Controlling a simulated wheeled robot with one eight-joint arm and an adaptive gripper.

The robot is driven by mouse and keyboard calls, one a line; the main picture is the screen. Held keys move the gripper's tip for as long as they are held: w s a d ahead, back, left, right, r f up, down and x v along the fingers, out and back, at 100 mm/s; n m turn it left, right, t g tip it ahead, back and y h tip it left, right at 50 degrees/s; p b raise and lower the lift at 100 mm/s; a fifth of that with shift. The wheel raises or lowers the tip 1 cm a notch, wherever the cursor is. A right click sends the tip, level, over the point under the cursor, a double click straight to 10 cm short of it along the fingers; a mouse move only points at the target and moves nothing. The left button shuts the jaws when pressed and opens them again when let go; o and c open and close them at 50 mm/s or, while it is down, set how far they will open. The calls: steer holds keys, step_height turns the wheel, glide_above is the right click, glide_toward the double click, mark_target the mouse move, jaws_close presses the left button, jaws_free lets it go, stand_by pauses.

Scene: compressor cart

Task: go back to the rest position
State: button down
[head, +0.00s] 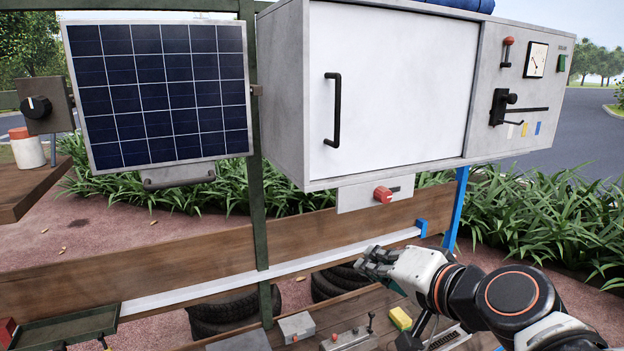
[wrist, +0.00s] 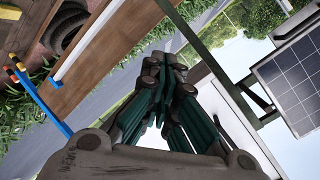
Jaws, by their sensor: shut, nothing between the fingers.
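My gripper (head: 377,260) is at the lower right of the head view, on my arm that reaches in from the bottom right. It hangs in front of the wooden rail, below the white cabinet. In the wrist view its fingers (wrist: 168,62) come together at the tips with nothing between them. No object is held. The wrist view is tilted.
A white cabinet (head: 390,85) with a black handle and a grey control panel (head: 520,75) overhangs my gripper. A solar panel (head: 160,92) hangs at left. A lower shelf holds a grey box (head: 297,327) and a yellow block (head: 400,317). A blue post (head: 457,208) stands behind my arm.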

steer(key=s+d+f+n+g+h+b, duration=0.1)
steer(key=f+b, duration=0.4)
steer(key=f, duration=0.5)
steer(key=s+d+f+n+g+h+b, duration=0.2)
steer(key=s+d+f+b, duration=0.3)
steer(key=f, duration=0.5)
steer(key=s+d+f+n+g+h+b, duration=0.2)
steer(key=s+f+b, duration=0.3)
steer(key=f, duration=0.5)
steer(key=shift+d+f+n+h, duration=0.25)
steer(key=shift+d+n+h, duration=0.25)
steer(key=shift+d, duration=0.3)
